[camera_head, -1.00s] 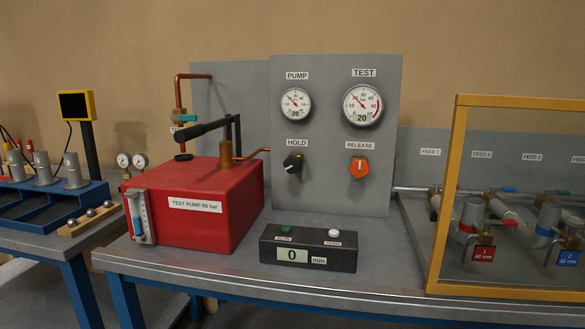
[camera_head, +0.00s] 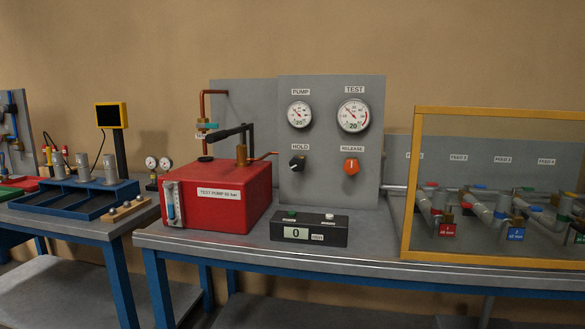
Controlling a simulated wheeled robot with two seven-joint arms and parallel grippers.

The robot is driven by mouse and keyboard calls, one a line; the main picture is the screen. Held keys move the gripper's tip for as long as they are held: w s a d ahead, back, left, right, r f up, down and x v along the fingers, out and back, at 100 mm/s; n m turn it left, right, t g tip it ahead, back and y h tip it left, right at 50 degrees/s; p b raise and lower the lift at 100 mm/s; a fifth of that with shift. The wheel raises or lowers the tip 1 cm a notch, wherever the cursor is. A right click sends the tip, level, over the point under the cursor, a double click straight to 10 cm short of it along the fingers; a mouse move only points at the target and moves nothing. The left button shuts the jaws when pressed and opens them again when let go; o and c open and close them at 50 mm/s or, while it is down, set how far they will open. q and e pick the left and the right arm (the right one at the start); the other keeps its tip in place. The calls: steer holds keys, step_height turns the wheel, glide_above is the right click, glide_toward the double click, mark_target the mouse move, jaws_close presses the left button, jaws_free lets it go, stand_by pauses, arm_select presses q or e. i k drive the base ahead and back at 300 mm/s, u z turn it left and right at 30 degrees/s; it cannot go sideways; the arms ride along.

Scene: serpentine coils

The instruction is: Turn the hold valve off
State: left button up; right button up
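The hold valve is a black knob (camera_head: 297,164) under the HOLD label on the upright grey panel (camera_head: 330,200). Its pale mark points up and to the right. The orange release knob (camera_head: 351,167) sits to its right. Neither of my grippers is in view, and nothing touches the knob.
A red test pump box (camera_head: 240,212) with a black lever stands left of the panel. A black timer box (camera_head: 309,230) reading 0 stands in front. A yellow-framed clear guard (camera_head: 408,190) covers pipes at right. A blue rack (camera_head: 75,203) stands on the left bench.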

mark_target(297, 163)
steer(key=u, duration=0.5)
steer(key=i, duration=0.9)
steer(key=u, duration=0.2)
